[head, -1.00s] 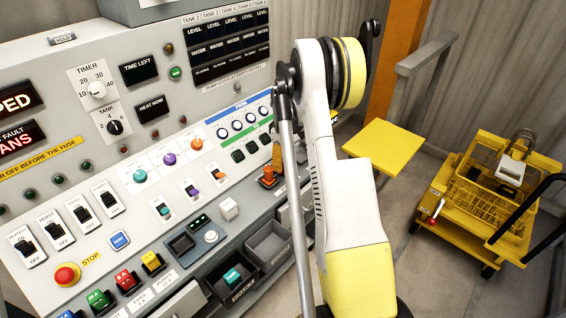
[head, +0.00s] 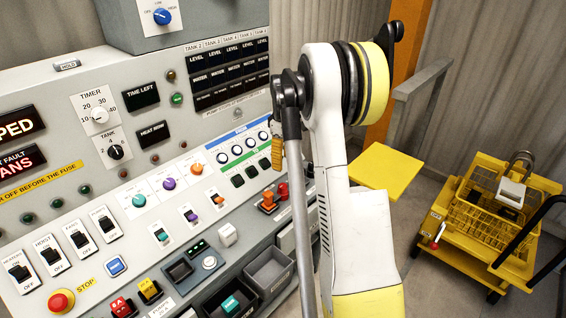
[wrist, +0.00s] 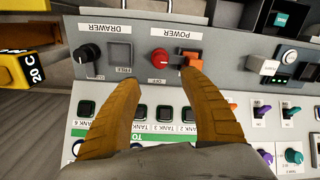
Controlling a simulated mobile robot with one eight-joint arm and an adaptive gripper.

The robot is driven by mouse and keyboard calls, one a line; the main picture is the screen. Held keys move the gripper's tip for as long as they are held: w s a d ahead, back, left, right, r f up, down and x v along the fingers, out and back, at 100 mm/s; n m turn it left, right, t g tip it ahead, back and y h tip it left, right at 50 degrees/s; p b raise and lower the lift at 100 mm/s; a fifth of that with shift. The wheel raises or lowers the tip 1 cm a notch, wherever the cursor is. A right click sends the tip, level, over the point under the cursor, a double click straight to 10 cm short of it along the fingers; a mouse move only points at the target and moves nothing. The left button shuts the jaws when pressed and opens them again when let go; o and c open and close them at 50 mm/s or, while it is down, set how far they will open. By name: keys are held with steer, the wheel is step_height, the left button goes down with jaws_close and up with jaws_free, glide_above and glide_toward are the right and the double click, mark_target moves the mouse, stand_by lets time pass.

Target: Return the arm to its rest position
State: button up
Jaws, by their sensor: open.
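My gripper (wrist: 160,80) is open in the wrist view, its two brown fingers apart with nothing between them. It hangs over the grey control panel (wrist: 225,75). An orange switch (wrist: 192,60) under POWER and a red knob (wrist: 160,57) show just beyond the fingertips; I cannot tell the exact gap. In the head view a brown finger (head: 277,153) shows beside my arm, above the orange switch (head: 267,199) and the red knob (head: 283,191). My white and yellow arm hides part of the panel's right end.
A yellow platform (head: 383,170) stands right of my arm. A yellow cart (head: 485,215) with a wire basket is farther right, on open floor. A grey rail (head: 425,75) and an orange post (head: 400,70) are behind. In the wrist view a yellow block marked 20 C (wrist: 25,72) is at left.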

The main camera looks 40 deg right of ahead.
steer(key=shift+a, duration=0.1)
steer(key=s+a+r+m+t, duration=0.1)
steer(key=s+a+r, duration=0.1)
steer(key=a+r, duration=0.35)
steer(key=s+a+r+t+h, duration=0.1)
steer(key=s+a+r, duration=0.15)
steer(key=a, duration=0.65)
steer(key=s+a+r+m+t, duration=0.1)
steer(key=s+a+r, duration=0.1)
steer(key=a+r, duration=0.4)
steer(key=s+a+f+m+t, duration=0.2)
steer(key=s+a+f+t, duration=0.1)
steer(key=s+a, duration=1)
steer(key=shift+s+a+t+y, duration=0.35)
steer(key=shift+a+t+y, duration=0.05)
steer(key=shift+a+t, duration=0.2)
steer(key=shift+f, duration=0.1)
